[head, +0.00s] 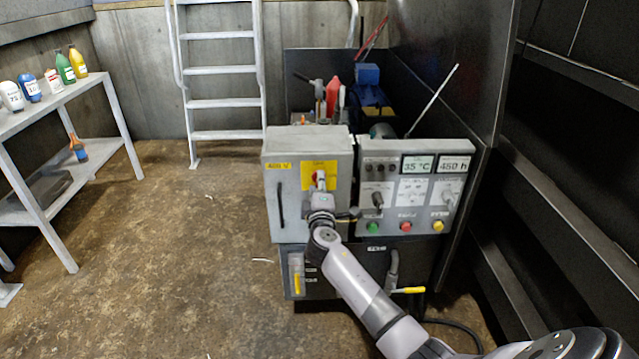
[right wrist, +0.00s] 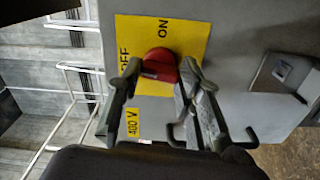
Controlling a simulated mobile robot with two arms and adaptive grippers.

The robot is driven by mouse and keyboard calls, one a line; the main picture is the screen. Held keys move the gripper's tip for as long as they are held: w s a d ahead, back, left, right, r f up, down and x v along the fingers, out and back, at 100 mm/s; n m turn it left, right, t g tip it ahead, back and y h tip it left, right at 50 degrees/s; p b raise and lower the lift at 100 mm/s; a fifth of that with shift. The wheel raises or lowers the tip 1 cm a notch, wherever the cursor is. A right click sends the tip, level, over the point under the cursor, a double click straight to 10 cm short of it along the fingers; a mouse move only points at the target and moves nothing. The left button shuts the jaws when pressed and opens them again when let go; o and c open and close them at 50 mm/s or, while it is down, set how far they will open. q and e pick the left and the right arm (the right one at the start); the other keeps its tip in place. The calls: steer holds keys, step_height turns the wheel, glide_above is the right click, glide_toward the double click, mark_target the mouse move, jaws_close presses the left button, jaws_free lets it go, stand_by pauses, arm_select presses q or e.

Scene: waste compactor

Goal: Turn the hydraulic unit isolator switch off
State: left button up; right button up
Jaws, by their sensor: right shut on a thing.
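The red isolator switch (head: 320,176) sits on a yellow plate (head: 308,182) on the front of the grey cabinet (head: 297,219) at the left of the hydraulic unit. In the right wrist view the red knob (right wrist: 160,62) shows on the yellow plate (right wrist: 195,40) with the words ON and OFF. My right gripper (head: 320,188) reaches the switch from the front. In the right wrist view its fingers (right wrist: 160,72) are shut on the red knob, one on each side. They hide part of the knob, and I cannot tell its exact setting. My left gripper is out of view.
A control panel (head: 416,190) with displays, knobs and coloured buttons stands right of the cabinet. The cabinet's dark handle (head: 280,203) is left of the switch. A shelf with bottles (head: 93,88) stands left, a ladder (head: 222,103) behind. The floor between is mostly clear.

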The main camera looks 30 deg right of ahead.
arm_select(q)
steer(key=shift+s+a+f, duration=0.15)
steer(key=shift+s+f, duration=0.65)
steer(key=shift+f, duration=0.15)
arm_select(e)
steer(key=shift+n, duration=0.9)
steer(key=o, duration=1.2)
steer(key=shift+c, duration=0.2)
steer(key=v, duration=1.2)
